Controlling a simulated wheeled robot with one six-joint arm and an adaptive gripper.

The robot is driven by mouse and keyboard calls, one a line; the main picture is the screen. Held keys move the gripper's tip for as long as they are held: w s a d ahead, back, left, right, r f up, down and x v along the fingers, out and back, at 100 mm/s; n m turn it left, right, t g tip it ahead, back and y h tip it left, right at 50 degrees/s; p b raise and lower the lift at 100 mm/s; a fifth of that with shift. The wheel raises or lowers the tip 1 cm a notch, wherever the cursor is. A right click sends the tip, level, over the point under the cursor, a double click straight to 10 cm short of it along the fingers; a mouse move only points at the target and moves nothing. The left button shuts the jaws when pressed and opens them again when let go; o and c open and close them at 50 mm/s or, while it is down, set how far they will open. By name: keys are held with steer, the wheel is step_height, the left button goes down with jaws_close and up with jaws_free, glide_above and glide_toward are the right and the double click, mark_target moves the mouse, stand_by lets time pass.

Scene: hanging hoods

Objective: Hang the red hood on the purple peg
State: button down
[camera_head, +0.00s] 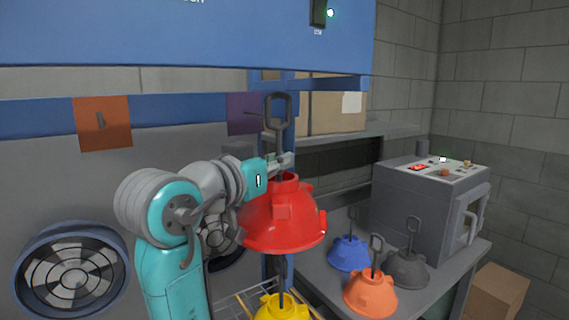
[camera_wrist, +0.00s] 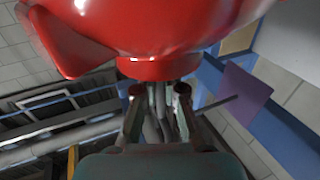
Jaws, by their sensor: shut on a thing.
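The red hood (camera_head: 280,225) hangs upright from my gripper (camera_head: 284,166), with its dark looped handle (camera_head: 278,112) rising above the jaws. My gripper is shut on the hood's stem, just above its red collar. In the wrist view the red hood (camera_wrist: 150,25) fills the top, and my gripper (camera_wrist: 160,95) closes around the dark stem below it. The purple panel (camera_wrist: 245,90) shows at right in the wrist view, with a thin dark peg (camera_wrist: 216,104) sticking out towards the jaws.
An orange panel (camera_head: 103,124) with its peg is further left. A yellow hood (camera_head: 280,308) sits below the red one. Blue (camera_head: 348,254), orange (camera_head: 370,293) and grey (camera_head: 408,269) hoods stand on the table beside a grey machine (camera_head: 425,210). A blue overhead beam (camera_head: 190,40) runs above.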

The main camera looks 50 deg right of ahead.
steer(key=shift+w+d+f, duration=0.15)
steer(key=shift+w+d, duration=0.05)
steer(key=shift+w, duration=0.6)
steer(key=shift+w+d, duration=0.2)
steer(key=shift+w, duration=0.5)
steer(key=shift+w+d, duration=0.2)
steer(key=shift+w, duration=0.55)
steer(key=shift+w+d, duration=0.2)
steer(key=shift+w, duration=0.5)
steer(key=shift+f, duration=1.1)
stand_by(0.7)
steer(key=c, duration=1.2)
jaws_free()
steer(key=s+a, duration=0.1)
steer(key=a, duration=1.1)
steer(key=shift+s, duration=0.15)
